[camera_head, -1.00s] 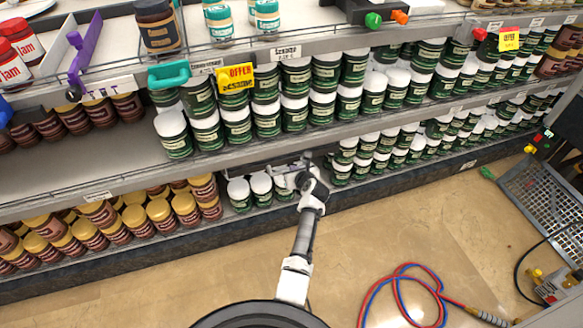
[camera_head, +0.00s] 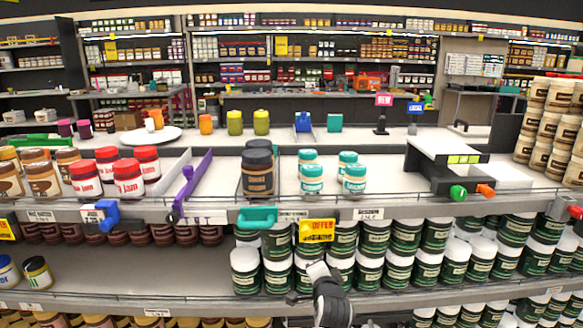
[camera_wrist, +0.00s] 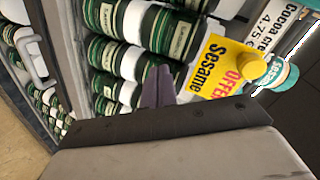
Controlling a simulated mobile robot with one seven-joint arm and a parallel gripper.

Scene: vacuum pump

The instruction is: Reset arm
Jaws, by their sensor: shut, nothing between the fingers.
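My gripper shows in the wrist view (camera_wrist: 157,90) with its two fingers together and nothing between them. It points at a row of green jars with white lids (camera_wrist: 120,60), close to a yellow offer tag (camera_wrist: 215,70). I cannot tell whether the fingers touch a jar. In the head view my wrist is at the bottom middle, in front of the green jars (camera_head: 275,243) on the shelf below the counter. The fingers are hard to make out there, and most of my arm is out of frame.
The shelf edge (camera_head: 130,297) runs across near my wrist. A yellow offer tag (camera_head: 317,231) and a teal clamp (camera_head: 257,217) hang from the upper edge. Dark jars (camera_head: 257,173) and teal-lidded jars (camera_head: 311,179) stand on top. The lower shelf has bare room at left (camera_head: 150,268).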

